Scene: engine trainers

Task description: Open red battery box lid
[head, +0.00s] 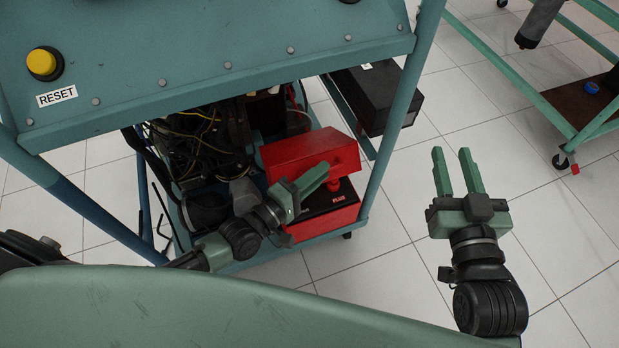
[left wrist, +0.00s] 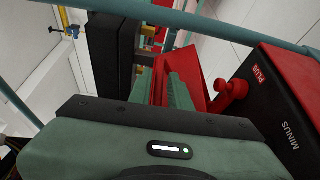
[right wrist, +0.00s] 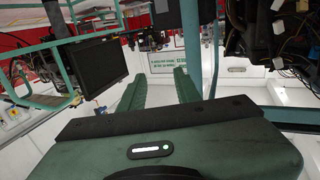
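The red battery box (head: 345,217) stands on the cart's lower shelf in the head view. Its red lid (head: 312,148) is raised at an angle, with the black top and PLUS label showing beneath. The red terminal (left wrist: 230,92) and MINUS lettering show in the left wrist view. My left gripper (head: 318,175) is at the lid's front edge; its fingers (left wrist: 170,90) look close together beside the red lid (left wrist: 197,78). Whether they grip it or only touch it is unclear. My right gripper (head: 458,172) is open and empty, right of the cart.
The cart's teal panel (head: 210,60) with a yellow button overhangs the box. A teal post (head: 392,125) stands between the box and my right gripper. Wiring and engine parts (head: 205,145) lie left of the box. A black box (head: 378,95) is behind.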

